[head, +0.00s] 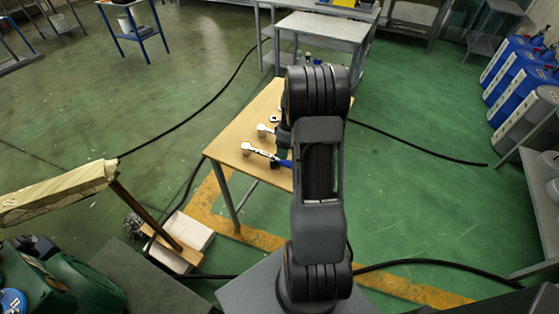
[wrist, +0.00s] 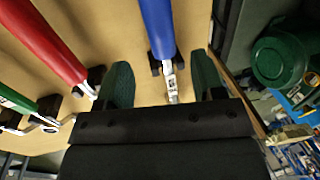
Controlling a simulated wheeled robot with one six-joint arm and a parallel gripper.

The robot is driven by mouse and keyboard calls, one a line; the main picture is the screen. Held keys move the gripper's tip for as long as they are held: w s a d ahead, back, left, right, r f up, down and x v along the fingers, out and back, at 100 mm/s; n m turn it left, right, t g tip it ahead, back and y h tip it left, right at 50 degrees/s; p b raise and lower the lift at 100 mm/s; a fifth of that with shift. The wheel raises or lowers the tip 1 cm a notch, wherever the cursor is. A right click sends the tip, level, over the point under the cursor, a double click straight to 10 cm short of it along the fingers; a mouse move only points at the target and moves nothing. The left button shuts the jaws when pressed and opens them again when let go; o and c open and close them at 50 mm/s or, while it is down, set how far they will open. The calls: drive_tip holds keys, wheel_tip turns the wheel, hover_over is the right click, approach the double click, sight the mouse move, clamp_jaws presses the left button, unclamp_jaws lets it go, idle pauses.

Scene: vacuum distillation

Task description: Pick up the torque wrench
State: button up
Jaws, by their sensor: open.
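A torque wrench with a blue handle (wrist: 157,28) and a silver shaft lies across black supports on the wooden table. In the head view its silver head and part of its blue handle (head: 285,163) show left of my arm. Similar tools with a red handle (wrist: 45,42) and a green handle (wrist: 18,101) lie to its left in the wrist view. My gripper (wrist: 163,72) is open, with one dark green finger on each side of the blue-handled wrench and gaps between. In the head view my arm hides the gripper.
The wooden table (head: 228,150) has a bare left corner. A grey bench (head: 322,30) stands behind it. Blue containers (head: 515,72) stand far right. A wooden beam (head: 60,193) juts in at left. Black cables cross the green floor.

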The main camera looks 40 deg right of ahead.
sight(285, 163)
drive_tip(key=shift+s+a+f+p, duration=0.1)
drive_tip(key=shift+s+a+f, duration=0.1)
drive_tip(key=shift+f, duration=0.8)
drive_tip(key=shift+s+a+f+p, duration=0.15)
drive_tip(key=shift+a+f, duration=0.05)
drive_tip(key=shift+f, duration=0.8)
drive_tip(key=shift+s+a+f+p, duration=0.1)
drive_tip(key=shift+s+a+f, duration=0.1)
drive_tip(key=shift+f, duration=0.8)
drive_tip(key=shift+w, duration=0.1)
drive_tip(key=shift+r, duration=0.1)
clamp_jaws()
